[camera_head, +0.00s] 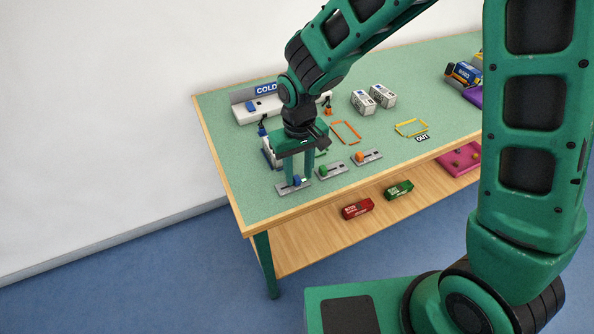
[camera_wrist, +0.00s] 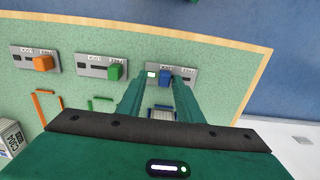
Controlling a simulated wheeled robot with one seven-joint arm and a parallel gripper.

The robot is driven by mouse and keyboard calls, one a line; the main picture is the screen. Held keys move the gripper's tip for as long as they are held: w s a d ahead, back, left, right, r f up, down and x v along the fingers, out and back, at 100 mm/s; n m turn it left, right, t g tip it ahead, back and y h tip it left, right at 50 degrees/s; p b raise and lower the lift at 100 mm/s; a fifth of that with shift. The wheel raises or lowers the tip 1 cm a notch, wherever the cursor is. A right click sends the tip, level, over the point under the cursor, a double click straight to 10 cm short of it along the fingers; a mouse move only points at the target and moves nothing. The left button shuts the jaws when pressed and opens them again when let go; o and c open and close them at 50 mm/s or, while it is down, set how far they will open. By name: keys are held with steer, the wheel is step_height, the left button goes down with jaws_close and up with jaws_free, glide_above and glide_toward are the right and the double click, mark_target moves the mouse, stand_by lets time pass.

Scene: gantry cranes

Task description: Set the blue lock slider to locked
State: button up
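The blue lock slider (camera_head: 297,181) is a small blue knob on a grey plate (camera_head: 281,188) near the front left corner of the green table. My gripper (camera_head: 300,180) points down over this plate. Its fingers (camera_wrist: 161,76) are open, one on each side of the knob. A gap shows left of the knob; I cannot tell whether the right finger touches it. The plate's labels are partly hidden and too small to read surely.
Beside it stand similar plates with a green knob (camera_wrist: 115,72) and an orange knob (camera_wrist: 42,63). Orange (camera_head: 346,132) and yellow (camera_head: 411,128) frames and white boxes (camera_head: 363,103) lie farther back. A COLD station (camera_head: 247,114) stands at the back left. The table's front edge is close.

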mark_target(298, 176)
steer(key=shift+a, duration=0.1)
step_height(298, 176, up, 11)
steer(key=shift+f, duration=0.15)
stand_by(0.4)
stand_by(0.4)
steer(key=s+d+r+m, duration=0.2)
steer(key=d+r, duration=0.1)
steer(key=d, duration=0.8)
steer(key=s+d+r+m, duration=0.2)
steer(key=d+m, duration=0.1)
steer(key=d, duration=0.8)
steer(key=s+d+m, duration=0.5)
steer(key=s+d, duration=0.8)
steer(key=s, duration=0.4)
steer(key=shift+s+d+r, duration=0.3)
steer(key=shift+d+r, duration=0.1)
steer(key=shift+r, duration=0.05)
